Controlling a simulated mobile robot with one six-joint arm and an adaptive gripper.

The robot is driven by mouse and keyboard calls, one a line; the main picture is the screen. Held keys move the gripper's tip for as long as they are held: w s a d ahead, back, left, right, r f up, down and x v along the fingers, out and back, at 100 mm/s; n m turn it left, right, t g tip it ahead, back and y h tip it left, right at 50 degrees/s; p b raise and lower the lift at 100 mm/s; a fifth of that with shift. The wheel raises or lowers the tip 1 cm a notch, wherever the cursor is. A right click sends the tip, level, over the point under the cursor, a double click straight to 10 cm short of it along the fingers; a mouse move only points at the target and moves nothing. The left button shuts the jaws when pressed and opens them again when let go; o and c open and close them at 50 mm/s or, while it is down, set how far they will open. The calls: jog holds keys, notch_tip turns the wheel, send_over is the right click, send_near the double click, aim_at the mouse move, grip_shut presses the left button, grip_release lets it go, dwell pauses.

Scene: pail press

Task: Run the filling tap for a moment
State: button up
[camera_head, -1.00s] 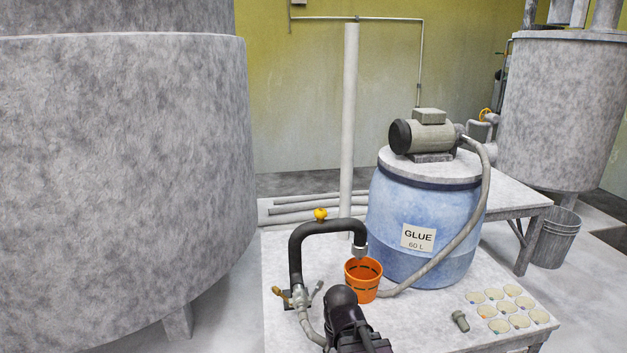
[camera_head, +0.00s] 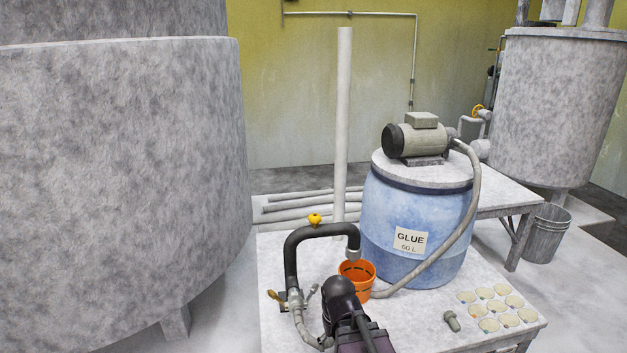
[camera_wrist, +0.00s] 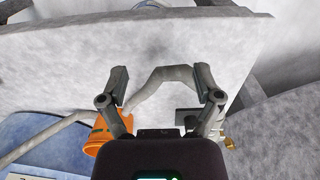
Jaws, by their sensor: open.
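The filling tap is a black bent pipe (camera_head: 318,231) with a yellow knob (camera_head: 315,220) on top and a pale nozzle (camera_head: 353,254). Its foot carries a brass handle (camera_head: 275,297) and a grey lever (camera_head: 312,291). An orange pail (camera_head: 357,284) stands under the nozzle, its front partly hidden by my arm; it also shows in the wrist view (camera_wrist: 98,136). My gripper (camera_wrist: 164,82) is open and empty above the table, with a grey hose (camera_wrist: 165,75) seen between its fingers. The brass handle (camera_wrist: 229,143) is right of the fingers there. I cannot see water flowing.
A blue glue barrel (camera_head: 385,220) with a motor (camera_head: 415,139) and a hose stands behind the pail. Several pale discs (camera_head: 497,293) and a grey bolt-like piece (camera_head: 451,321) lie on the table's right. A large tank (camera_head: 120,180) stands close on the left.

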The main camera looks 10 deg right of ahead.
notch_tip(320, 180, up, 20)
jog(key=w+p, duration=0.2)
jog(key=p, duration=1.6)
notch_tip(320, 180, up, 10)
jog(key=m+p, duration=1.1)
jog(key=m, duration=0.6)
send_over(315, 214)
jog(key=s, duration=0.2)
jog(key=shift+w, duration=0.2)
jog(key=shift+w+m, duration=0.5)
jog(key=shift+w, duration=0.25)
jog(key=shift+f+b, duration=0.15)
jog(key=shift+b, duration=0.15)
notch_tip(315, 214, down, 9)
jog(key=b, duration=0.9)
jog(key=shift+r, duration=0.2)
jog(key=c, duration=0.6)
